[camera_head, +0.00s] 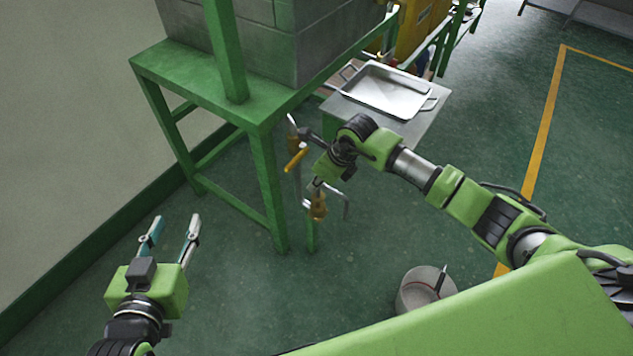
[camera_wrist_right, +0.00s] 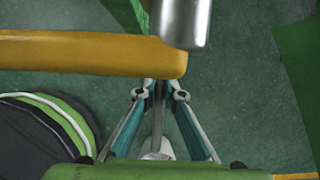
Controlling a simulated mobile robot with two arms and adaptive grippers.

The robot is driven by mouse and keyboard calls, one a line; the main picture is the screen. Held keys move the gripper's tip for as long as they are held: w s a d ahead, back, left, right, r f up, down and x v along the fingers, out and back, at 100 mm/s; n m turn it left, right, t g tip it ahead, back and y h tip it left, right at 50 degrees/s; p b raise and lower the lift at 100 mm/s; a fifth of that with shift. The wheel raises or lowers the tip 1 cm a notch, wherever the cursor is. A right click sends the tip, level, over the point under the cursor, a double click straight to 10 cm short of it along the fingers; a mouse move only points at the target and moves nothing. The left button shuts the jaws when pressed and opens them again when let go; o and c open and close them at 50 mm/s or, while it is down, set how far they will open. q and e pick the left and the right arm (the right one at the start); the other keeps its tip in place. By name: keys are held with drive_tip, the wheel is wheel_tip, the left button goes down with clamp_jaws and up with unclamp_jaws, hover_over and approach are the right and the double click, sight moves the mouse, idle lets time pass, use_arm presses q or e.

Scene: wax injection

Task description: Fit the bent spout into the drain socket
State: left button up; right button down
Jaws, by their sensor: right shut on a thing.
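The bent spout (camera_head: 345,203) is a thin grey metal tube with a bend, below the right wrist in the head view. My right gripper (camera_head: 318,186) is shut on it; in the right wrist view the fingertips (camera_wrist_right: 160,94) close around a grey rod-like part (camera_wrist_right: 158,122). A silver cylinder end (camera_wrist_right: 182,22), perhaps the drain socket, shows above the fingertips, apart from them. A yellow lever handle (camera_wrist_right: 90,54) crosses in front there; it also shows in the head view (camera_head: 296,159). My left gripper (camera_head: 172,238) is open and empty at lower left.
A green steel stand (camera_head: 262,112) carries grey blocks (camera_head: 250,40), its legs close to the right gripper. A metal tray (camera_head: 378,92) lies on a small table behind the right arm. A round pale container (camera_head: 412,297) stands on the floor.

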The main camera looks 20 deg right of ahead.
use_arm(q)
drive_tip(key=shift+s+a+f, duration=0.1)
drive_tip(key=shift+s+f, duration=0.05)
drive_tip(key=shift+f, duration=0.15)
idle(0.6)
drive_tip(key=shift+s+f, duration=0.2)
drive_tip(key=shift+f, duration=0.1)
idle(0.5)
drive_tip(key=shift+w+r, duration=0.2)
drive_tip(key=shift+r, duration=0.1)
use_arm(e)
drive_tip(key=shift+f, duration=0.1)
use_arm(q)
drive_tip(key=shift+w+r, duration=0.25)
drive_tip(key=shift+r, duration=0.3)
use_arm(e)
drive_tip(key=shift+f, duration=0.15)
use_arm(q)
drive_tip(key=shift+r, duration=0.1)
use_arm(e)
drive_tip(key=shift+f, duration=0.2)
use_arm(q)
drive_tip(key=shift+w+d+r+t, duration=0.3)
drive_tip(key=shift+r+t, duration=0.25)
drive_tip(key=shift+t, duration=0.05)
drive_tip(key=shift+w+d+r+h+b, duration=0.1)
drive_tip(key=shift+r+h+b, duration=0.2)
drive_tip(key=shift+r, duration=0.1)
use_arm(e)
drive_tip(key=shift+f, duration=0.1)
